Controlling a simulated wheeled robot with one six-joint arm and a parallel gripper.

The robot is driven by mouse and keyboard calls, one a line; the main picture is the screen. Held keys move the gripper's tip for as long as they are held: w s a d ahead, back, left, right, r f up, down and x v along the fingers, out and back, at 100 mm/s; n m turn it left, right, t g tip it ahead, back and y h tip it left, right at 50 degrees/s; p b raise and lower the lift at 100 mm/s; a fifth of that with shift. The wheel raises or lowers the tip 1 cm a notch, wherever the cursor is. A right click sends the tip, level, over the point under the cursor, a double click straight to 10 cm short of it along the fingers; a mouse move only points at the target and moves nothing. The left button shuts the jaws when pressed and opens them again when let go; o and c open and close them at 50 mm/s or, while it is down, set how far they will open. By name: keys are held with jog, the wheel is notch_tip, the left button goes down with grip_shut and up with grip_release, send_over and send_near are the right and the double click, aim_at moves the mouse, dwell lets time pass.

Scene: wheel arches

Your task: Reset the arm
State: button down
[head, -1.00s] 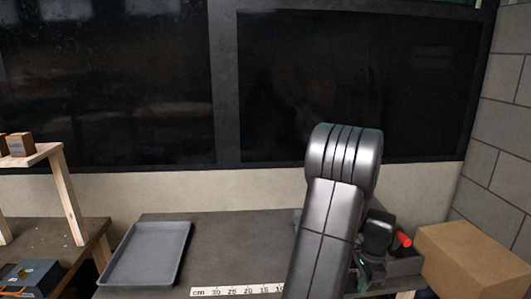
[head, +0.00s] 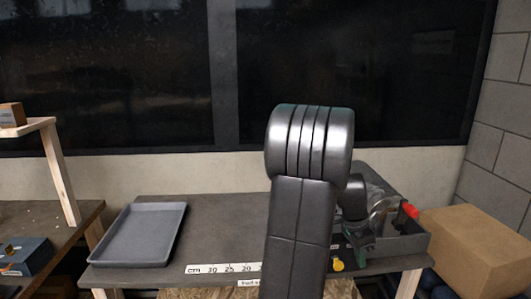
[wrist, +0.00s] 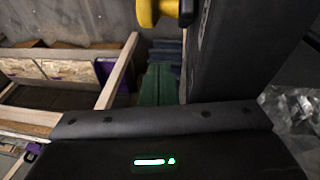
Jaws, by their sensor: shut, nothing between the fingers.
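My arm rises in the middle of the head view and bends over to the right. My gripper (head: 361,243) is partly hidden behind it, beside the grey bin (head: 408,246) at the table's right end. In the wrist view, my two green fingers (wrist: 158,86) lie side by side, shut, with nothing seen between them.
A grey tray (head: 140,240) and a white ruler strip (head: 222,268) lie on the dark table (head: 215,225). A cardboard box (head: 478,250) stands to the right. A wooden shelf (head: 62,175) is at the left. A yellow knob-like part (wrist: 148,12) is close in the wrist view.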

jog(key=a+r+h+b, duration=0.1)
jog(key=h+b, duration=0.1)
jog(key=b, duration=0.3)
jog(key=a+r+h+b, duration=0.1)
jog(key=h+b, duration=0.1)
jog(key=b, duration=0.3)
jog(key=a+r+t+h+b, duration=0.1)
jog(key=h+b, duration=0.1)
jog(key=b, duration=0.3)
jog(key=shift+s+a, duration=0.1)
jog(key=shift+a, duration=0.1)
jog(key=h+b, duration=0.1)
jog(key=b, duration=0.1)
jog(key=a+r+m+h+b, duration=0.1)
jog(key=b, duration=0.1)
jog(key=shift+s+a+r+t, duration=0.15)
jog(key=shift+s+a+t, duration=0.05)
jog(key=shift+s+t, duration=0.2)
jog(key=shift+h, duration=0.3)
jog(key=shift+p+v, duration=0.45)
jog(key=shift+v, duration=2.5)
jog(key=shift+s, duration=0.2)
